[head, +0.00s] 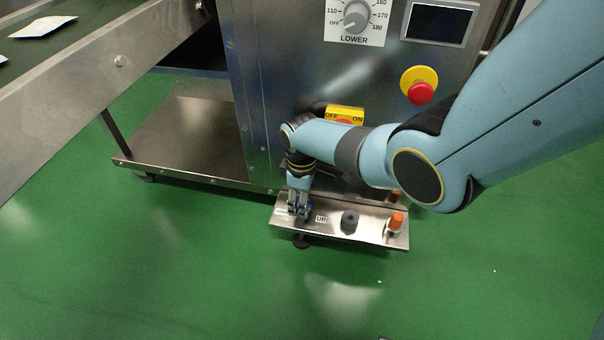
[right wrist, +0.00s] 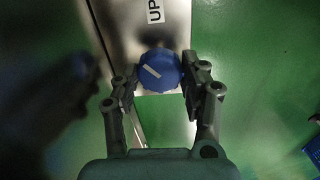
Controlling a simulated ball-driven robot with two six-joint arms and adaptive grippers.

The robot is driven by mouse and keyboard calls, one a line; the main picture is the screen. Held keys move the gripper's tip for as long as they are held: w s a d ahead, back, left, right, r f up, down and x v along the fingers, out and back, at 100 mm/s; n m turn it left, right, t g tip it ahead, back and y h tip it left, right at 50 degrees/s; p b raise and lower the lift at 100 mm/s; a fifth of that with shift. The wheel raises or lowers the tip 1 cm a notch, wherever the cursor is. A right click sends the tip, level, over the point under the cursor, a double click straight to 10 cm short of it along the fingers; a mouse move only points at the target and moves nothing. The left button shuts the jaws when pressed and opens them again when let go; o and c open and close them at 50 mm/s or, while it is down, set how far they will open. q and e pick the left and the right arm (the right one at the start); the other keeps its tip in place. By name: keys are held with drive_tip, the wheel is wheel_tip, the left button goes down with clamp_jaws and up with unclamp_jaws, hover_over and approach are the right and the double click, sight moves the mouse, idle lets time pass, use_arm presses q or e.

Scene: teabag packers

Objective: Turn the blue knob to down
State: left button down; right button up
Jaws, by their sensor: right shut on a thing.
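The blue knob (right wrist: 161,72) stands on a steel control plate (right wrist: 133,30), with a white pointer line that lies slantwise across its top, from upper left to lower right in the right wrist view. My right gripper (head: 298,208) reaches down onto the left part of the plate. In the right wrist view its fingers (right wrist: 160,80) are shut on the knob, one on each side. The "UP" label (right wrist: 154,11) is beyond the knob; it also shows in the head view (head: 321,219). The knob is mostly hidden by the gripper in the head view. My left gripper is out of view.
On the same plate are a dark knob (head: 350,220) and an orange-capped part (head: 396,221). The green floor in front is mostly clear.

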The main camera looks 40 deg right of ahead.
drive_tip(key=shift+n+p, duration=0.35)
drive_tip(key=shift+n, duration=1.75)
drive_tip(key=o, duration=1.2)
